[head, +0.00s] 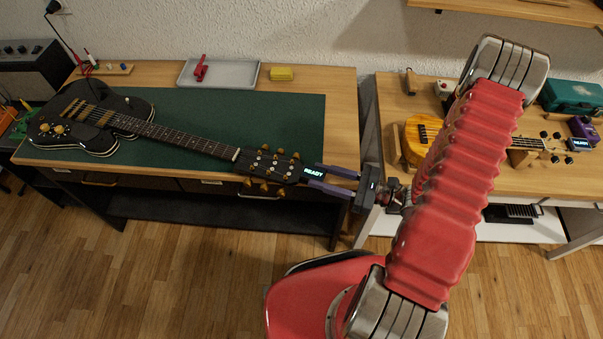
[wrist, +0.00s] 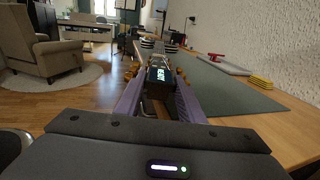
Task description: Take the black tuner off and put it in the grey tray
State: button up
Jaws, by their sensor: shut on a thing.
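The black tuner (head: 312,171), with a lit READY display, sits at the tip of the headstock of the black electric guitar (head: 140,126). It also shows in the wrist view (wrist: 160,74). My gripper (head: 322,178) has its purple fingers shut on the tuner, one on each side, seen also in the wrist view (wrist: 158,88). I cannot tell whether the tuner's clip still grips the headstock. The grey tray (head: 233,77) lies at the back of the bench, with a red capo-like clamp (head: 201,68) at its left end.
The guitar lies on a green mat (head: 290,111) on the wooden bench. A yellow block (head: 281,73) stands right of the tray. A second bench at right holds a yellow-bodied instrument (head: 417,134) and another lit device (head: 577,144). The mat between headstock and tray is clear.

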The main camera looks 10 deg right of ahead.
jog(key=shift+s+d, duration=0.25)
jog(key=shift+d, duration=0.15)
dwell(0.6)
jog(key=shift+v, duration=2.45)
